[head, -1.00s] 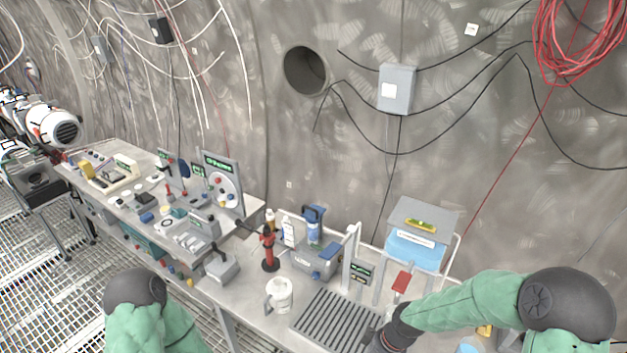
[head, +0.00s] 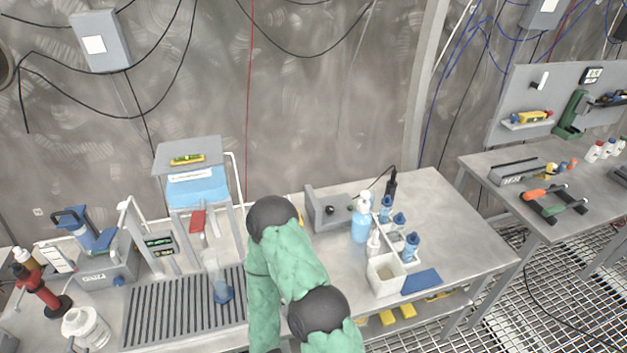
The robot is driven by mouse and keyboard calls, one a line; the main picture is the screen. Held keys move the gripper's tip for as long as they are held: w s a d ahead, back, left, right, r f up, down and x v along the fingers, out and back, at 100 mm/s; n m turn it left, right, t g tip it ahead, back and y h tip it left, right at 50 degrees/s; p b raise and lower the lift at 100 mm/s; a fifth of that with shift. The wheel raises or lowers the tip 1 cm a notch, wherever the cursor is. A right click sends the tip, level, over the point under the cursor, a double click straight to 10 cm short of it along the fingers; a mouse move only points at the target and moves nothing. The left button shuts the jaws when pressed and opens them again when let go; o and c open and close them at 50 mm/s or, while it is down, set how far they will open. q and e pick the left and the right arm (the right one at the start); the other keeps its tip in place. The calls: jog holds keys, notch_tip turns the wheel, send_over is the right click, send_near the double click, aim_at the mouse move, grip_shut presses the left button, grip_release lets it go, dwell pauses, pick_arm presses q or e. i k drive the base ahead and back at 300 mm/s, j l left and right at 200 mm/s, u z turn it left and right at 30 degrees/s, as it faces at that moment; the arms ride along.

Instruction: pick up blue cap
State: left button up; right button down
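Several blue-topped bottles stand in a white rack near the middle of the bench in the head view; one blue top (head: 411,241) is at the rack's front. I cannot tell which of these blue parts is the cap. A green-sleeved arm of mine with black joints rises from the bottom centre, between the grate and the rack. No fingertips of either gripper show.
A light blue bottle (head: 361,220), a white box (head: 386,276) and a blue pad (head: 421,281) sit around the rack. A grey box unit (head: 331,208) stands behind. The bench is clear to the right of the rack. A second bench (head: 590,160) stands further right.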

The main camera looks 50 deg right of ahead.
aim_at(398, 218)
jog(key=z, duration=2.35)
